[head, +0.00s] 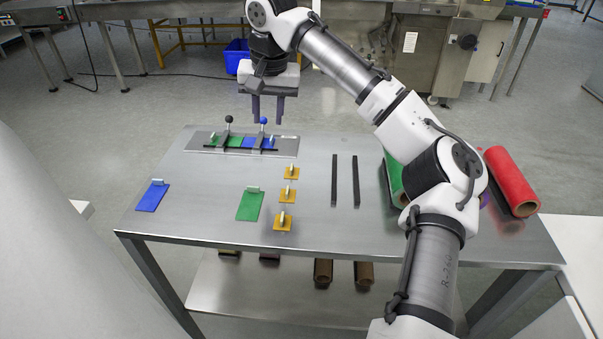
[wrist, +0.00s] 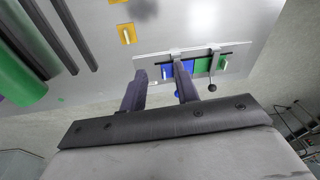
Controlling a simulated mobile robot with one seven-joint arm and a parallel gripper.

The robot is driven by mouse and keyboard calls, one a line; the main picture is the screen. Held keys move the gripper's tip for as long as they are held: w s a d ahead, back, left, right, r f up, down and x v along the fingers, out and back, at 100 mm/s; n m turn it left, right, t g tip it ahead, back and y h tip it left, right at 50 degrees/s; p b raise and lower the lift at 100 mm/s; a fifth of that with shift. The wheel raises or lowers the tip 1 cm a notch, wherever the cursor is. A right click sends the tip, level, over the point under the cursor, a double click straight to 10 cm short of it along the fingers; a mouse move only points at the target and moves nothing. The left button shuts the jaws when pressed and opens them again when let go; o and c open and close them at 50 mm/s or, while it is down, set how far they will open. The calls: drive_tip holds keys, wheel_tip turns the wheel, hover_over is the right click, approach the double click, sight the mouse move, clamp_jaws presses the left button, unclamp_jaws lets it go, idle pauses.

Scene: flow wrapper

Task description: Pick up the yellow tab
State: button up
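Three yellow tabs stand in a row on the steel table: the far one (head: 291,173), the middle one (head: 287,194) and the near one (head: 282,222). Each is a small flat square with a pale upright grip. One yellow tab (wrist: 127,35) shows whole in the wrist view, and part of another (wrist: 118,1) shows at its top edge. My gripper (head: 267,110) is open and empty, pointing down above the table's far edge, beyond the tabs. In the wrist view its two fingers (wrist: 159,85) are apart with nothing between them.
A fixture plate (head: 200,140) with green and blue pieces and two knobbed levers lies below my gripper. A blue plate (head: 152,196) and a green plate (head: 250,205) lie left of the tabs. Two dark bars (head: 345,181) and green and red rolls (head: 510,180) lie right.

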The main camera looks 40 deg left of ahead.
drive_tip(key=w+d+m+h, duration=0.2)
drive_tip(key=d, duration=0.3)
drive_tip(key=b, duration=0.1)
hover_over(291, 167)
drive_tip(key=shift+g, duration=0.3)
wheel_tip(291, 167, down, 7)
drive_tip(key=shift+w+d, duration=0.1)
drive_tip(key=shift+d, duration=0.05)
drive_tip(key=shift+n, duration=0.3)
drive_tip(key=shift+f, duration=2.9)
clamp_jaws()
